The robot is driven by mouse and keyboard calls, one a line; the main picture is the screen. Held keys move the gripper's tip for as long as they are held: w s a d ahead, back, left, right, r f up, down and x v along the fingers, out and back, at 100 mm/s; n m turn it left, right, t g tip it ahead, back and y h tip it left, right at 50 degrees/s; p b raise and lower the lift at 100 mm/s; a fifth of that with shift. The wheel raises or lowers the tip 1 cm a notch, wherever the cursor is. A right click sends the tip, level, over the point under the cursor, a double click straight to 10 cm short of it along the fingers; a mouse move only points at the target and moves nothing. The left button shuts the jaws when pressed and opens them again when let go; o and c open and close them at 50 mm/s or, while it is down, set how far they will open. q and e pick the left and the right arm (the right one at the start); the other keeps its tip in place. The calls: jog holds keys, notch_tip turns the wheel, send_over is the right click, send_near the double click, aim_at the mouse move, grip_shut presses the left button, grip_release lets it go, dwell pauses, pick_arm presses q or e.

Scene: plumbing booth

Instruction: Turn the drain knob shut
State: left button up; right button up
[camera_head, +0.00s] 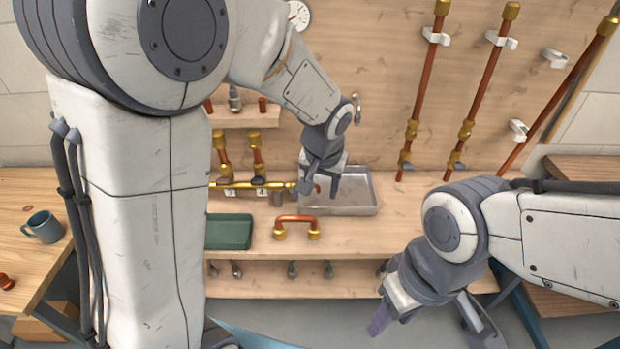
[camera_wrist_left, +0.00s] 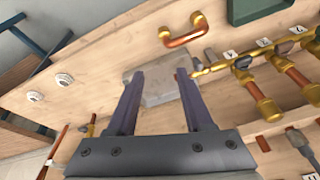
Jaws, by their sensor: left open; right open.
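A brass manifold (camera_head: 238,185) runs along the back of the workbench, with dark valve handles and small white tags. It also shows at the right of the left wrist view (camera_wrist_left: 218,66). My right gripper (camera_head: 430,325) is open and empty, in front of the bench.
A metal tray (camera_head: 365,207) lies under and beside my left gripper. A copper U-shaped pipe (camera_head: 296,220) and a green tray (camera_head: 229,232) lie on the bench front. Copper pipes (camera_head: 480,80) hang on the back wall. A mug (camera_head: 42,227) stands on the left table.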

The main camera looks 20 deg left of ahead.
pick_arm(q)
jog(key=w+a+f+n+p, duration=0.2)
jog(key=w+a+p, duration=0.3)
jog(key=w+a, duration=0.1)
jog(key=n+t+p, duration=0.1)
jog(key=n+p, duration=0.1)
jog(key=p, duration=0.2)
send_near(293, 189)
jog(key=shift+h, duration=0.4)
jog(key=x, duration=0.3)
jog(key=b+x, duration=0.1)
jog(key=x, duration=0.2)
jog(key=b+x, duration=0.1)
jog(key=x, duration=0.2)
jog(key=shift+s+a+f, duration=0.1)
jog(key=shift+s+a, duration=0.2)
jog(key=shift+a, duration=0.05)
jog(key=shift+w+f+t+b, duration=0.25)
jog(key=shift+f+t+b, duration=0.05)
jog(key=shift+f, duration=0.2)
pick_arm(e)
notch_tip(293, 189, up, 9)
